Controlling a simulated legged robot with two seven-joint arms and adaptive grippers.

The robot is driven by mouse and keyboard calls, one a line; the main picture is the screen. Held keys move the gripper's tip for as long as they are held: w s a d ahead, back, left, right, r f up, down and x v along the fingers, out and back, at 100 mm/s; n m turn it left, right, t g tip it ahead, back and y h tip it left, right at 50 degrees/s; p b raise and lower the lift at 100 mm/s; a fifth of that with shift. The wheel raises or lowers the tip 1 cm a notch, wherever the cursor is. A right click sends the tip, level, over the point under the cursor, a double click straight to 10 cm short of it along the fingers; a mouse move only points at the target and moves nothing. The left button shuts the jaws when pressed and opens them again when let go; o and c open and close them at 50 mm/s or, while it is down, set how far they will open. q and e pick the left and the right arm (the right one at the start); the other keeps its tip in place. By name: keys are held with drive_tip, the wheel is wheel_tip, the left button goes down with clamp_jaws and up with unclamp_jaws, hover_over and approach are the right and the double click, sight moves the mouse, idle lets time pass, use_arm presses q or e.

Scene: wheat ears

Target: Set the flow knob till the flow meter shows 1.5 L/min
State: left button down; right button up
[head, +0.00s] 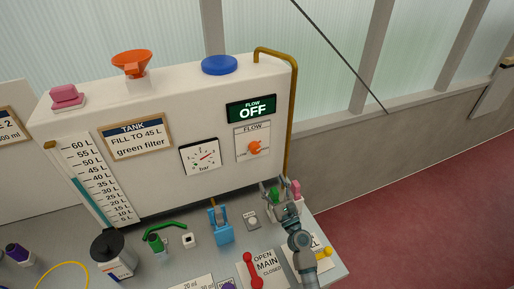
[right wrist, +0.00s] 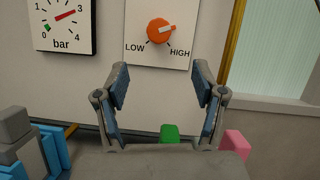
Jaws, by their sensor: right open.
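The orange flow knob (head: 254,148) sits on a white FLOW plate on the front of the white tank unit. In the right wrist view the knob (right wrist: 160,32) has a pale pointer directed right and slightly up, above the word HIGH. The dark flow meter display (head: 251,109) above it reads "FLOW OFF". My right gripper (head: 273,183) is open and empty, below and slightly right of the knob and apart from it. In the right wrist view its open fingers (right wrist: 161,82) stand below the knob, one to each side. My left gripper is not in view.
A bar gauge (head: 200,156) is left of the knob. A brown pipe (head: 291,115) runs down the unit's right edge. Below stand a blue clamp-like part (head: 220,226), a green piece (right wrist: 169,133), a pink piece (right wrist: 236,143) and a red MAIN lever (head: 253,271).

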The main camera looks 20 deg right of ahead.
drive_tip(key=p, duration=0.2)
approach(257, 151)
drive_tip(key=x, duration=0.9)
drive_tip(key=shift+w+d, duration=0.15)
drive_tip(key=shift+w, duration=0.45)
drive_tip(key=shift+a+r, duration=0.15)
drive_tip(key=shift+a, duration=0.25)
drive_tip(key=c, duration=0.3)
drive_tip(key=shift+s, duration=0.1)
drive_tip(key=c, duration=0.8)
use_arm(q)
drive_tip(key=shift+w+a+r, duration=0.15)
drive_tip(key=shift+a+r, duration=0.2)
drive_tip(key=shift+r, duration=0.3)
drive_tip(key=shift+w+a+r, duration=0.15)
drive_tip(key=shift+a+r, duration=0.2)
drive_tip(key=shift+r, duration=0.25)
use_arm(e)
drive_tip(key=shift+c, duration=0.2)
